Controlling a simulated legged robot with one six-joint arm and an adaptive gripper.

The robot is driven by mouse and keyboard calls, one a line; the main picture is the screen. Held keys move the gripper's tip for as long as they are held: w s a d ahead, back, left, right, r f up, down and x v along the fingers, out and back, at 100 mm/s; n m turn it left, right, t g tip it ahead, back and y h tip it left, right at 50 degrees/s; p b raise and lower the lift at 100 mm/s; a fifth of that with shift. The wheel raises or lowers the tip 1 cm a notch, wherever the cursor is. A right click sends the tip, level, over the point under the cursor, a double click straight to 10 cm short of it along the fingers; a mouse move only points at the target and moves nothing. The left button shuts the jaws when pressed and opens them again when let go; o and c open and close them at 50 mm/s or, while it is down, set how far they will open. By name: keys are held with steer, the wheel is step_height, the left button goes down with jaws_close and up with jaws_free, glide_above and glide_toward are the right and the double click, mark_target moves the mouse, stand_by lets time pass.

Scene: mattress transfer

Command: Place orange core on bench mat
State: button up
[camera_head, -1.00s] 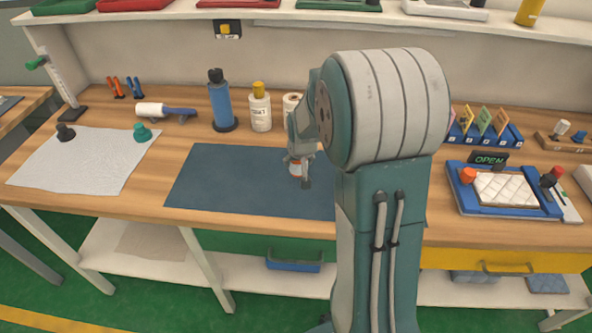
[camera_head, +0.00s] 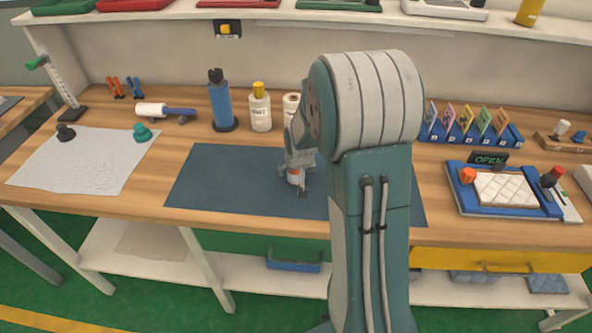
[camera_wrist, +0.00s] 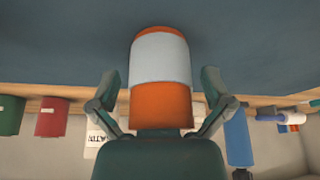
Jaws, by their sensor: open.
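The orange core (camera_wrist: 162,100) is a short orange cylinder with a pale band around its middle. In the head view the core (camera_head: 294,177) is over the middle of the dark blue bench mat (camera_head: 225,190), and it appears to stand on it. My gripper (camera_wrist: 160,84) is open, with one finger on each side of the core and a visible gap on both sides. In the head view my gripper (camera_head: 296,183) comes down around the core and partly hides it. My arm covers the right part of the mat.
A blue bottle (camera_head: 222,106) and a yellow-capped bottle (camera_head: 260,110) stand behind the mat. A white cloth (camera_head: 85,160) lies to the left. A blue tray with a quilted pad (camera_head: 507,190) sits to the right. The mat's left half is clear.

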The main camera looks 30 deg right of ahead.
steer(key=shift+r, duration=0.1)
steer(key=v, duration=1.2)
steer(key=s+a+r+n, duration=0.1)
steer(key=s+a+r, duration=0.2)
steer(key=s, duration=0.4)
steer(key=s+a+r+n+y, duration=0.1)
steer(key=s+a+r, duration=0.2)
steer(key=s+a, duration=0.3)
steer(key=s+a+r+n+t, duration=0.1)
steer(key=s+a+r, duration=0.2)
steer(key=s+a, duration=0.2)
steer(key=s, duration=0.3)
steer(key=shift+r+n, duration=0.35)
steer(key=shift+n, duration=0.05)
